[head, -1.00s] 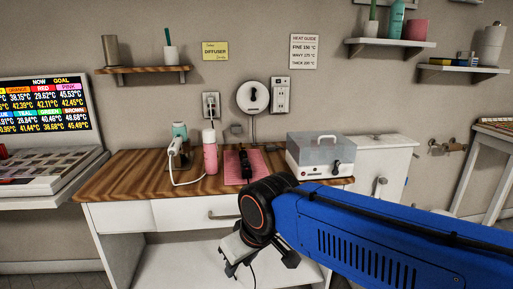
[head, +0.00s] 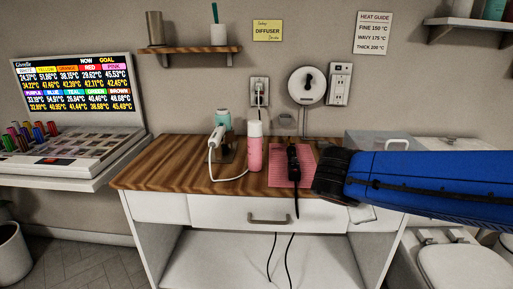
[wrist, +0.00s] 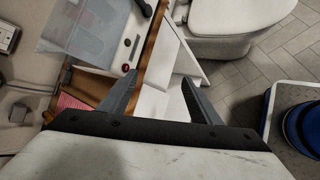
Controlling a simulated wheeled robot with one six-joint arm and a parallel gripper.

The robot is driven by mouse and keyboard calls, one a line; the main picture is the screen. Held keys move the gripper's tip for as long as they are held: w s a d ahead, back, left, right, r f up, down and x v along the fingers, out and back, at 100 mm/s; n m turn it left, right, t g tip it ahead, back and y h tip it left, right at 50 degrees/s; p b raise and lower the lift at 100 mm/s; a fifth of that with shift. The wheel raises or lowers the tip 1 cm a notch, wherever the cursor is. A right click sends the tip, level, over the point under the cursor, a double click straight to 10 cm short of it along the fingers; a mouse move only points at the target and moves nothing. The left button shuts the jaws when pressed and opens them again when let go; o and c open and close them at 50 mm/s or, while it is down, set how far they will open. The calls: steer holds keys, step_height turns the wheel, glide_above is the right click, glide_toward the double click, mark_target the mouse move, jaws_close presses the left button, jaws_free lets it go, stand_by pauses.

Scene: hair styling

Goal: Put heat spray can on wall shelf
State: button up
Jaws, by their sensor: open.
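A pink can with a white cap (head: 255,148), which looks like the heat spray can, stands upright on the wooden desk top, left of a pink mat. A wooden wall shelf (head: 187,50) hangs above the desk at the left, with a metal cup and a brush on it. A white wall shelf (head: 470,24) shows at the top right. My arm reaches in from the right in the head view, where my gripper's fingers are hidden. In the wrist view my gripper (wrist: 160,78) is open and empty, pointing past the desk's edge.
A black styling tool (head: 293,165) lies on the pink mat (head: 279,176). A corded white and teal tool (head: 217,135) stands left of the can. A clear-lidded box (head: 372,140) is partly behind my arm. The wooden shelf has bare room between cup and brush.

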steer(key=w+a+r+n+t, duration=0.2)
steer(key=w+a+r+n, duration=0.15)
steer(key=a, duration=0.25)
steer(key=n+t+y, duration=0.4)
steer(key=n+t, duration=0.4)
steer(key=n, duration=0.5)
glide_toward(255, 132)
steer(key=w, duration=0.3)
steer(key=w+d, duration=0.1)
steer(key=w, duration=0.6)
steer(key=shift+w+d+f, duration=0.25)
steer(key=shift+w+d, duration=0.05)
steer(key=shift+d, duration=0.1)
steer(key=shift+w+d, duration=0.15)
steer(key=shift+w, duration=1.15)
steer(key=shift+w+d, duration=0.1)
steer(key=shift+w, duration=1.2)
jaws_close()
steer(key=shift+r, duration=0.1)
